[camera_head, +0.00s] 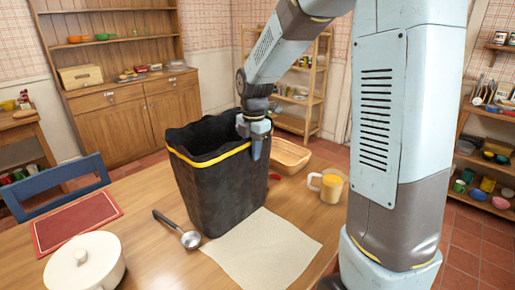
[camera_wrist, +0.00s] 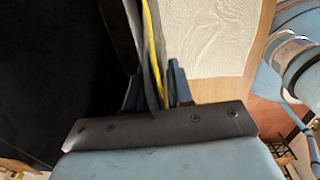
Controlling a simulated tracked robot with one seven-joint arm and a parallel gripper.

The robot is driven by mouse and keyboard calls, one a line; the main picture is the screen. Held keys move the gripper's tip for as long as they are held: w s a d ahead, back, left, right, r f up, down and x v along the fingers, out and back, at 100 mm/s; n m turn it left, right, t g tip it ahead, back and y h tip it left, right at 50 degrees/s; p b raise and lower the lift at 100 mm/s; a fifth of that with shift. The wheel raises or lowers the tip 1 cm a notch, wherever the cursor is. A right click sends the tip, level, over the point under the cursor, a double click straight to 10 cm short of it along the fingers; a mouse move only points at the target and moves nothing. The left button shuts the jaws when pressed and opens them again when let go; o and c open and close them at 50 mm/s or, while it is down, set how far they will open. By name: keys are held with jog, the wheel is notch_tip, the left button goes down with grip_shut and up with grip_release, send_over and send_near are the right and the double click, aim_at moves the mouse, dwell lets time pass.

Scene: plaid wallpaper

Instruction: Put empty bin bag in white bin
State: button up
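The empty bin bag (camera_head: 222,192) is black with a yellow band below its rim. It stands upright and open-topped on the wooden table. My gripper (camera_head: 257,148) is at the right side of the bag's rim, pointing down. In the wrist view, the fingers of my gripper (camera_wrist: 156,92) lie close on both sides of the bag's wall and yellow band (camera_wrist: 152,40), pinching it. The dark inside of the bag (camera_wrist: 55,75) fills the left of that view. I see no white bin in either view.
A blue chair (camera_head: 60,178) stands at the left edge.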

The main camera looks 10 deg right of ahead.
jog(key=shift+o, duration=0.8)
